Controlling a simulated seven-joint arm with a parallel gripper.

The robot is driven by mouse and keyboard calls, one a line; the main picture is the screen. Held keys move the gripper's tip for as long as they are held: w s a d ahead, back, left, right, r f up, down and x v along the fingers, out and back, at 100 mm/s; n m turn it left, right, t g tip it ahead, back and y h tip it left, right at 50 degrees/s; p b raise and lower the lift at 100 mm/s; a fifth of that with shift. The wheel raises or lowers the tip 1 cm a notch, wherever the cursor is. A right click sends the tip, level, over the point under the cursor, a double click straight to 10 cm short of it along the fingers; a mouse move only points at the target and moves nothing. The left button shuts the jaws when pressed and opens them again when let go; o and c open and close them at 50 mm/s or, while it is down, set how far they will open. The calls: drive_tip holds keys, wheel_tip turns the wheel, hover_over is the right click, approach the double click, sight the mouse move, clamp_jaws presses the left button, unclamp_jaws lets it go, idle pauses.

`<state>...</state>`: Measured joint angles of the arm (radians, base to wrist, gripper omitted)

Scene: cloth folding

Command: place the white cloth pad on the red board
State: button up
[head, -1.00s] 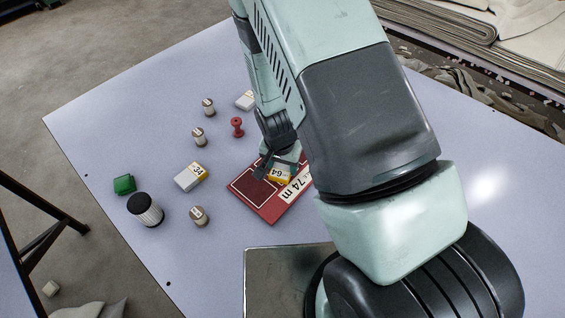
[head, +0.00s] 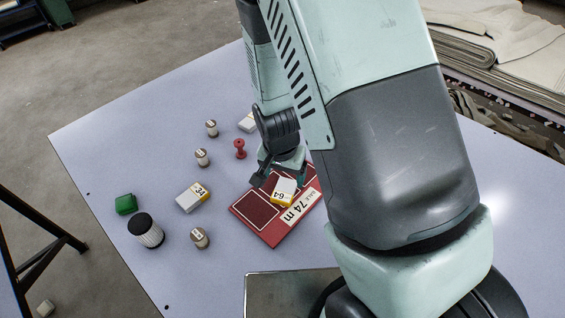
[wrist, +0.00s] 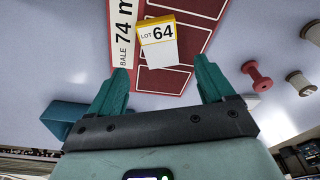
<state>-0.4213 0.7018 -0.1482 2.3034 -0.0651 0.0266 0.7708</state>
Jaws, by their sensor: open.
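The white cloth pad (head: 284,188) has a yellow band and the number 64. It lies on the red board (head: 252,208), tilted to the board's printed lines, beside the white "BALE 74 m" strip. In the wrist view the pad (wrist: 161,50) rests flat-looking over the board's marked boxes (wrist: 195,22). My gripper (head: 280,174) is open just behind and above the pad. In the wrist view its two teal fingers (wrist: 161,68) stand apart, on either side of the pad's near edge, with a gap to each side.
Another white and yellow pad (head: 191,197) lies left of the board, and one (head: 248,122) lies partly hidden behind my arm. A red spool (head: 240,149), several thread spools, a green object (head: 126,204) and a black-topped ribbed cylinder (head: 146,230) stand at left. A metal plate (head: 285,290) is nearest.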

drive_tip(key=s+d+r+n+t+y, duration=0.1)
drive_tip(key=s+d+r, duration=0.1)
drive_tip(key=r, duration=1)
drive_tip(key=s+d+r+n+t, duration=0.1)
drive_tip(key=s+d+r, duration=0.1)
drive_tip(key=r, duration=1.1)
drive_tip(key=s+d+r+n+t, duration=0.2)
drive_tip(key=s+d+r, duration=0.2)
drive_tip(key=s+r, duration=0.6)
drive_tip(key=shift+s+d+r+n, duration=0.25)
drive_tip(key=shift+s+n, duration=0.15)
drive_tip(key=shift+s, duration=0.55)
